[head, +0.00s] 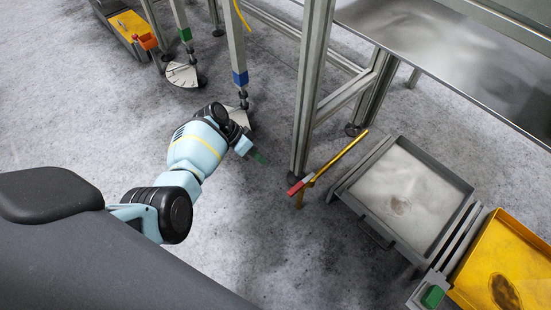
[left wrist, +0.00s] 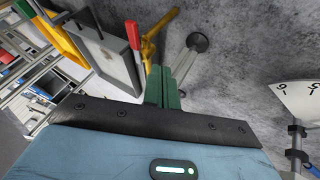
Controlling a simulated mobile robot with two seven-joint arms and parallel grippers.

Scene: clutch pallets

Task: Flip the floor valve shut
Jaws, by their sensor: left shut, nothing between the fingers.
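The floor valve is a yellow pipe (head: 343,155) with a red handle (head: 299,187), low over the floor beside a grey frame leg. The handle sits at the pipe's near-left end, and I cannot tell its exact angle to the pipe. In the left wrist view the red handle (left wrist: 133,35) and yellow pipe (left wrist: 158,32) show beyond the fingers, up and to the left. My left gripper (head: 259,158) has green fingers, shut and empty, left of the handle and apart from it. The fingertips (left wrist: 163,72) also show in the wrist view. My right gripper is out of view.
A metal frame leg (head: 308,85) stands just behind the valve. A grey tray (head: 357,213) and a yellow tray (head: 520,235) lie to the right. Posts with a blue collar (head: 240,78) and white dial plates (head: 183,75) stand behind my arm. The floor in front is clear.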

